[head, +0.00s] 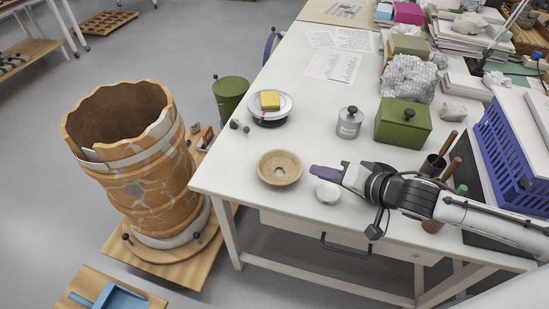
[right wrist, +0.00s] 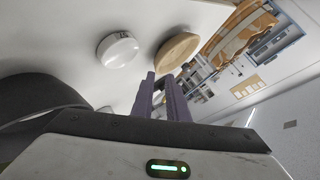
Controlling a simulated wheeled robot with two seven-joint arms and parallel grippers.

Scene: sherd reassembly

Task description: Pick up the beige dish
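The beige dish (head: 264,169) is a round, shallow bowl with a pale spot in its middle, on the white table near the front left edge. It also shows in the right wrist view (right wrist: 177,50), just beyond the fingertips. My right gripper (head: 318,172) is to the right of the dish, its purple fingers pointing at it, apart from its rim. In the right wrist view the two fingers (right wrist: 162,95) stand with a narrow gap and nothing between them. My left gripper is in neither view.
A white round lid or puck (head: 328,192) lies under my right gripper, close to the dish. A scale with a yellow block (head: 270,101) stands behind the dish. A grey canister (head: 349,122) and green box (head: 402,124) stand farther back. The table's left edge (head: 219,141) is near.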

